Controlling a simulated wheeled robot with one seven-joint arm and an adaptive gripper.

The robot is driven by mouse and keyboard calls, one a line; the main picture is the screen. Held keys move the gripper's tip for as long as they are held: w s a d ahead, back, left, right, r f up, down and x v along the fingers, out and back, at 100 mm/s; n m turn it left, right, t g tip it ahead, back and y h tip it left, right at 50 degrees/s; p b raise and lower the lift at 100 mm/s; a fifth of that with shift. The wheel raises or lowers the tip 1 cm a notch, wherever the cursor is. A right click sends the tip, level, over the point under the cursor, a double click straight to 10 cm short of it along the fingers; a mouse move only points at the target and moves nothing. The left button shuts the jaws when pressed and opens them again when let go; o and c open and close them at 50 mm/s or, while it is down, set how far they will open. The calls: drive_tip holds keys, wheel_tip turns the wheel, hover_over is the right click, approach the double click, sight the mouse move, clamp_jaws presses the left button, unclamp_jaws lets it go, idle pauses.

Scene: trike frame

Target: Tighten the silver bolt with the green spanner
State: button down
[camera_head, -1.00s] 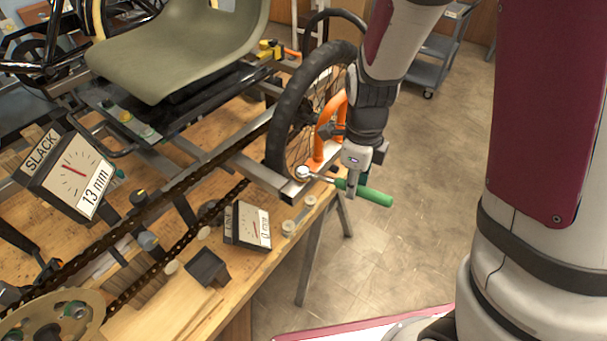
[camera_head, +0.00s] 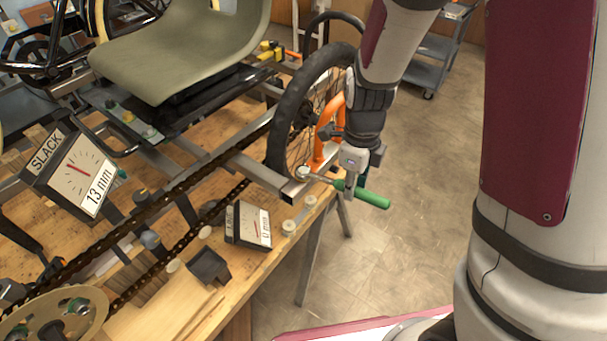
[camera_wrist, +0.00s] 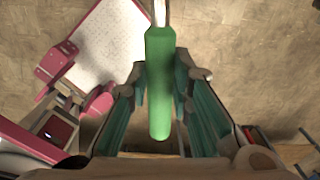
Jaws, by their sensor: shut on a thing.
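The spanner has a green handle (camera_head: 372,198) and a silver shank and head (camera_head: 304,173). Its head is at the end of the grey frame rail beside the wheel, at the bench's right edge. The silver bolt cannot be made out apart from the spanner head. My gripper (camera_head: 350,184) is shut on the green handle, which sticks out to the right beyond it. In the wrist view the green spanner (camera_wrist: 160,95) lies between the two fingers, its silver shank running out at the top. The spanner head and bolt are outside that view.
A slack gauge (camera_head: 82,175) reads 13 mm and a smaller gauge (camera_head: 252,225) reads 0 mm. The black-tyred wheel (camera_head: 290,115) and an orange bracket (camera_head: 327,135) stand close to my gripper. Open floor (camera_head: 400,240) lies to the right of the bench.

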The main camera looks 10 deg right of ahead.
drive_tip(key=shift+s+a+m+p, duration=0.9)
drive_tip(key=shift+m+p, duration=0.2)
drive_tip(key=shift+p, duration=0.05)
idle(1.5)
drive_tip(key=shift+s+a+m, duration=0.4)
drive_tip(key=shift+a+m, duration=0.25)
drive_tip(key=shift+m, duration=0.05)
drive_tip(key=shift+s+a+m, duration=0.35)
drive_tip(key=shift+a+m, duration=0.25)
drive_tip(key=shift+m, duration=0.1)
idle(0.7)
drive_tip(key=shift+w+d+n, duration=0.45)
drive_tip(key=shift+d+n, duration=0.2)
drive_tip(key=shift+n, duration=0.05)
drive_tip(key=shift+w+d+n, duration=0.4)
drive_tip(key=shift+d+n, duration=0.2)
drive_tip(key=shift+n, duration=0.1)
idle(1.3)
drive_tip(key=c, duration=2.2)
unclamp_jaws()
clamp_jaws()
drive_tip(key=shift+r, duration=0.15)
